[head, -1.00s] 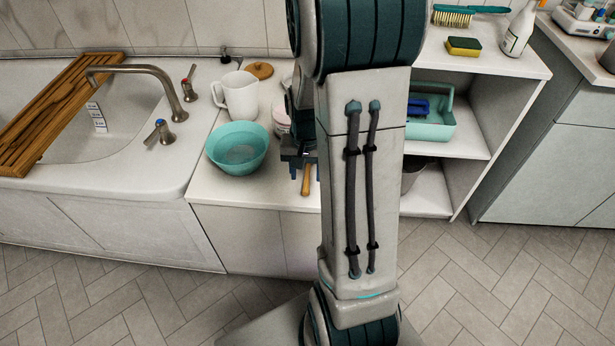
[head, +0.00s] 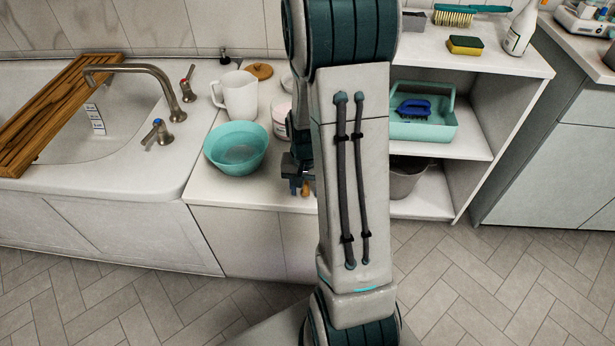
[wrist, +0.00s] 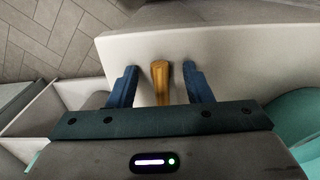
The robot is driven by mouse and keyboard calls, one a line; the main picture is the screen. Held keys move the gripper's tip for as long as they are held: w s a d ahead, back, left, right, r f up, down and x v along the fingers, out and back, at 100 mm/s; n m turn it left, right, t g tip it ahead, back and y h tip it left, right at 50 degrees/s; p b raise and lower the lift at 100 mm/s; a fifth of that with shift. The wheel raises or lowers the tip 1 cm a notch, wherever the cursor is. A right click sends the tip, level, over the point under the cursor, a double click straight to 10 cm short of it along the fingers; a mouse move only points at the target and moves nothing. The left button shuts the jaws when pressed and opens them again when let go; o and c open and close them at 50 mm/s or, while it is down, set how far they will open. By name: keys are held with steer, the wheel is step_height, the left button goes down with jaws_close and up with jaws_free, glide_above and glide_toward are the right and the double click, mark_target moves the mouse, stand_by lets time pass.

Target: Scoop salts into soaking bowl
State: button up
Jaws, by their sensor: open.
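The teal soaking bowl (head: 237,150) stands on the counter right of the sink, with what looks like clear liquid in it. It also shows at the right edge of the wrist view (wrist: 298,118). A white and pink tub (head: 280,122), perhaps the salts, stands behind it, partly hidden by my arm. A wooden handle (wrist: 160,82) lies between the two blue fingers of my gripper (wrist: 161,84) in the wrist view, with gaps on both sides. The handle's far part is hidden. My gripper is open, low over the counter's front edge, right of the bowl.
A white pitcher (head: 236,95) and a round wooden lid (head: 258,71) stand behind the bowl. The sink (head: 120,110) with a wooden rack (head: 50,115) is at left. Shelves at right hold a teal caddy (head: 424,128) with a blue brush and a grey bucket (head: 405,178).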

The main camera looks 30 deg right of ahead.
jaws_close()
steer(key=shift+r, duration=0.1)
steer(key=shift+r, duration=0.45)
steer(key=r, duration=0.1)
steer(key=r+p, duration=0.1)
steer(key=r, duration=0.2)
steer(key=shift+s+d+p, duration=0.3)
steer(key=shift+d+p, duration=0.05)
steer(key=shift+p, duration=0.05)
steer(key=s+d+r+p, duration=0.1)
steer(key=s+d+r, duration=0.5)
steer(key=s+d, duration=0.1)
steer(key=shift+s+d+p, duration=0.3)
steer(key=shift+s+p, duration=0.05)
steer(key=shift+p, duration=0.05)
